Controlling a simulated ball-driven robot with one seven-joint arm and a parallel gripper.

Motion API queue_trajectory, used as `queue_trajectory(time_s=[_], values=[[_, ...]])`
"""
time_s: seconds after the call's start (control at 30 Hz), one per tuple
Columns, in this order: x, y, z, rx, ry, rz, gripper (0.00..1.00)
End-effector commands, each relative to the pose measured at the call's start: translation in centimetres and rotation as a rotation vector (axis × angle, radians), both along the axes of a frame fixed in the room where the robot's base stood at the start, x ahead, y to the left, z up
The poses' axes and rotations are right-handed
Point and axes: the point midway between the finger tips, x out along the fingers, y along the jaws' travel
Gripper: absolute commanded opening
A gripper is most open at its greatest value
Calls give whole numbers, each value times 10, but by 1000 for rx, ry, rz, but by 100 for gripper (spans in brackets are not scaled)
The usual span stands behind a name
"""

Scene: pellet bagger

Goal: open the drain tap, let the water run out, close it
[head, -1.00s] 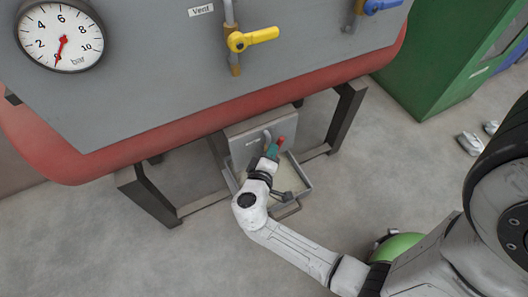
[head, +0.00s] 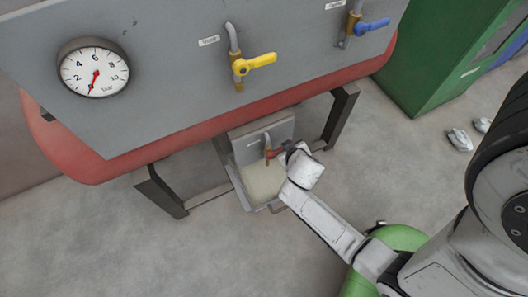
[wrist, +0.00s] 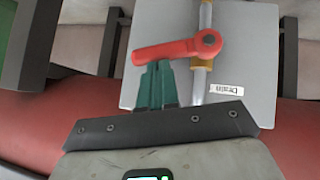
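The drain tap's red lever (wrist: 178,49) lies crosswise to its upright pipe (wrist: 203,80) in the wrist view. A small "Drain" label (wrist: 226,89) sits beside the pipe on a grey plate (wrist: 250,50). My gripper (wrist: 155,68) has its teal fingers close together, with their tips at the lever's free half; whether they touch it is unclear. In the head view the tap (head: 268,152) is small, and my gripper (head: 284,154) is just right of it, its fingers mostly hidden. Pale liquid (head: 262,180) lies in the tray (head: 238,185) below. I cannot make out a stream.
The tap is low under a grey-and-red vessel (head: 170,120) with dark legs (head: 163,190). A yellow-handled valve (head: 255,64), a blue-handled valve (head: 370,26) and a gauge (head: 94,68) reading near zero are above.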

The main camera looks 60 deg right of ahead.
Motion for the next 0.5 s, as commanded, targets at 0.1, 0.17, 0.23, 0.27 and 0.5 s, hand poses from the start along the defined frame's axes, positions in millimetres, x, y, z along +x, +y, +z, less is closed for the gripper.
queue_trajectory(time_s=[0.1,0.17,0.23,0.27,0.5], values=[[-2,-4,-1,69,-48,0,0],[-2,-4,-3,99,-68,2,0],[-3,-6,-6,131,-91,2,0],[-3,-6,-7,137,-93,2,0],[-5,-8,-14,132,-88,1,0]])
